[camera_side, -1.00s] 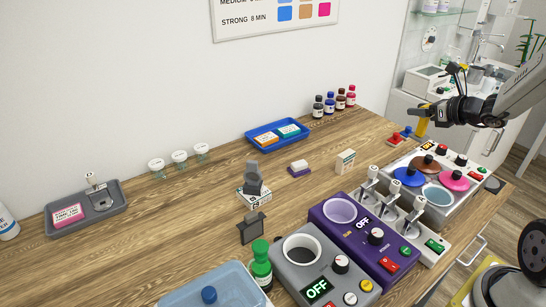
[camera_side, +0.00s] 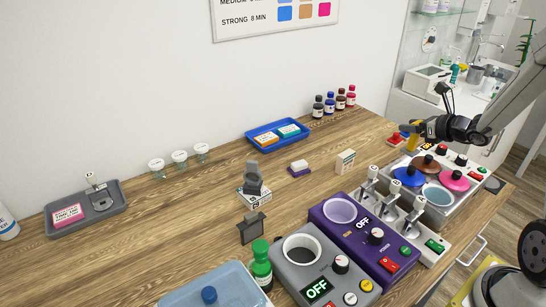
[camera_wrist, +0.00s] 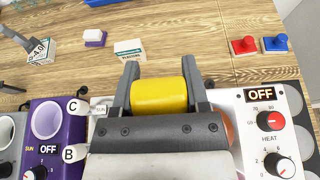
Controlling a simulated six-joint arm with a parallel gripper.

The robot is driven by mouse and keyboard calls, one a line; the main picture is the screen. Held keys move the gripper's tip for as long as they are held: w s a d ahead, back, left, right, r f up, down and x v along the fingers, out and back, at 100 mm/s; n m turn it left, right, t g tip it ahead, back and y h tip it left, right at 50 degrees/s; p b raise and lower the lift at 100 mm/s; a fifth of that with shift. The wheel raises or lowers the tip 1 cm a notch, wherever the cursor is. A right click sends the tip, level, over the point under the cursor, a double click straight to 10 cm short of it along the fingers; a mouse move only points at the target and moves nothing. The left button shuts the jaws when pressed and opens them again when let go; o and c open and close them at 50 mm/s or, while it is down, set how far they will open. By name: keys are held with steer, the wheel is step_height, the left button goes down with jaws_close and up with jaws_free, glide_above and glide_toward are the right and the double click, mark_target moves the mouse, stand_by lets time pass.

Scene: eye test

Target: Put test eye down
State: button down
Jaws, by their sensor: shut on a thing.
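My gripper (camera_side: 414,134) is at the right of the side view, above the back edge of the heater unit near the bench's right end. It is shut on a yellow rounded piece (camera_wrist: 159,96), which lies across between the two fingers in the wrist view. The yellow piece also shows below my gripper in the side view (camera_side: 413,139). No mark on it can be read, so I cannot tell if it is the test eye. Its underside is hidden, and whether it touches anything below is unclear.
Red (camera_wrist: 243,46) and blue (camera_wrist: 275,43) knobbed blocks stand close behind my gripper. The heater unit (camera_wrist: 240,105) has pans with blue, brown and pink lids. A small carton (camera_side: 345,161) and purple-based block (camera_side: 299,168) lie left. Bare wood (camera_wrist: 185,45) lies between carton and red block.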

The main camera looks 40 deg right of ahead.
steer(key=w+d+f, duration=0.5)
steer(key=w+f, duration=0.3)
steer(key=w, duration=0.3)
steer(key=shift+d+f, duration=0.25)
steer(key=shift+f, duration=0.1)
steer(key=shift+w+d+f, duration=0.1)
steer(key=shift+f, duration=0.85)
steer(key=shift+w+d+f, duration=0.1)
steer(key=shift+f, duration=0.8)
steer(key=shift+a+f, duration=0.1)
steer(key=shift+f, duration=0.05)
steer(key=shift+c, duration=0.4)
jaws_free()
